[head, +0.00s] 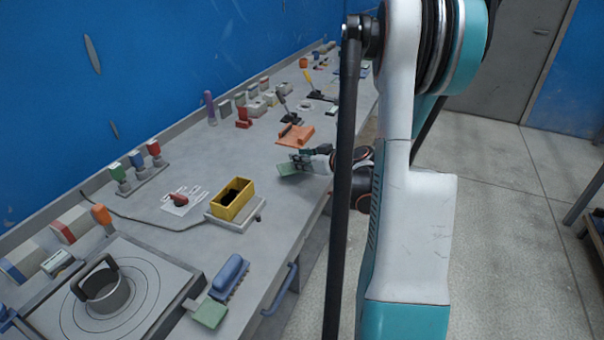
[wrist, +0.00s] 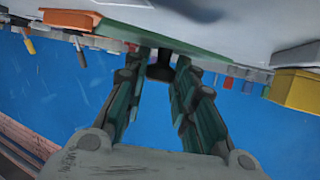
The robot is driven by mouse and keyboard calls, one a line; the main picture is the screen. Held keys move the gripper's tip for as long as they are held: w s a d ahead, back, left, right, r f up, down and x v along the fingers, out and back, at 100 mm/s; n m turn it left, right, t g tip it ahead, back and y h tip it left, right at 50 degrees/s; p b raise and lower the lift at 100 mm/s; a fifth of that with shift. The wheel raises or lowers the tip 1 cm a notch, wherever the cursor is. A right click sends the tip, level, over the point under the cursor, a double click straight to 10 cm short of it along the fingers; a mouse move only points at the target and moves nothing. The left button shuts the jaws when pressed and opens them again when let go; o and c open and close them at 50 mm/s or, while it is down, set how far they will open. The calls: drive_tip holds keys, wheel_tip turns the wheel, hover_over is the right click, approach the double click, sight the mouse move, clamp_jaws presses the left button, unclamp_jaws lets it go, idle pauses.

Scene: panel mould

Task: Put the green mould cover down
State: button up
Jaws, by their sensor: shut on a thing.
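The green mould cover (head: 287,170) is a thin flat plate near the table's right edge, beside the orange mould piece (head: 296,136). My gripper (head: 308,156) is at its right end, shut on it. In the wrist view, my gripper (wrist: 161,68) closes on a dark knob (wrist: 160,72) under the green plate (wrist: 165,40), in an upside-down picture. The cover looks slightly tilted and close to the tabletop. I cannot tell whether it touches. The orange piece (wrist: 70,18) also shows beside the cover in the wrist view.
The grey table (head: 262,165) has bare room left of the cover. A yellow box (head: 232,198) with dark contents stands nearer on a grey base. Another green block (head: 209,313) and a blue brush (head: 230,275) lie in front. Several tools and small blocks line the blue wall.

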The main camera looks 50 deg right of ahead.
wheel_tip(320, 180, down, 4)
drive_tip(key=shift+f+b, duration=0.15)
drive_tip(key=shift+b, duration=0.75)
drive_tip(key=o, duration=1.1)
drive_tip(key=shift+c, duration=0.2)
drive_tip(key=shift+r, duration=0.2)
drive_tip(key=p+v, duration=0.3)
drive_tip(key=v, duration=0.9)
drive_tip(key=shift+p, duration=0.3)
